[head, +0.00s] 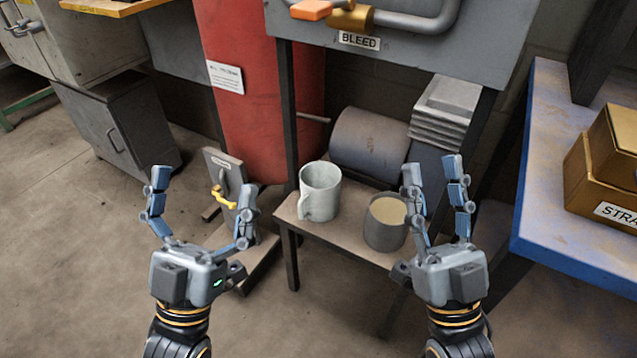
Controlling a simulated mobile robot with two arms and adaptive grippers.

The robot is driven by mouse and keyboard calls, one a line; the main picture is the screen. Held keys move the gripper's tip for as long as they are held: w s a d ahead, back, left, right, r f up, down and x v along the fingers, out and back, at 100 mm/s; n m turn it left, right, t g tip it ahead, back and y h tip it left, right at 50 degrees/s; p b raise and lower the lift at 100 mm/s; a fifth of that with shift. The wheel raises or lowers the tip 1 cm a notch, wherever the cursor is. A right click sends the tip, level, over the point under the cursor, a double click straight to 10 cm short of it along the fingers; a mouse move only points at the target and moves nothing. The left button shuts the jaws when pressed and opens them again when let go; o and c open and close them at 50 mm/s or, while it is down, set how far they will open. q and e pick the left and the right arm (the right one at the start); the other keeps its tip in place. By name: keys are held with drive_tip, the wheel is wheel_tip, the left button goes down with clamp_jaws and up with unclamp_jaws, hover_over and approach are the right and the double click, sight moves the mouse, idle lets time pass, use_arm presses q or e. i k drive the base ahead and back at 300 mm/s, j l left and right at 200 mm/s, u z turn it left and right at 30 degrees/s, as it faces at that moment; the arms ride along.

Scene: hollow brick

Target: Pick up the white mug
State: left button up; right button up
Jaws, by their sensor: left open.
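The white mug (321,191) stands upright on a low shelf (340,236) under a grey panel, with its handle facing left and toward me. My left gripper (204,182) is open and empty, to the left of the mug in the picture and apart from it. My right gripper (432,167) has its fingers apart with nothing seen between them, to the right of the mug. It appears turned so that its gap looks narrower. No part of the mug's front is covered by either gripper.
A grey can with tan contents (386,222) stands right of the mug, close to my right gripper's left finger in the picture. A dark cylinder (369,142) lies behind. Shelf legs and a red tank (262,90) stand nearby. A blue-edged bench (560,200) is at right.

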sight(320, 181)
drive_tip(key=i, duration=0.15)
drive_tip(key=i+j, duration=0.1)
drive_tip(key=j, duration=0.25)
drive_tip(key=i+j, duration=0.15)
drive_tip(key=j, duration=0.2)
drive_tip(key=i+j, duration=0.1)
drive_tip(key=j, duration=0.25)
drive_tip(key=i+j, duration=0.15)
drive_tip(key=j, duration=0.2)
drive_tip(key=u, duration=0.05)
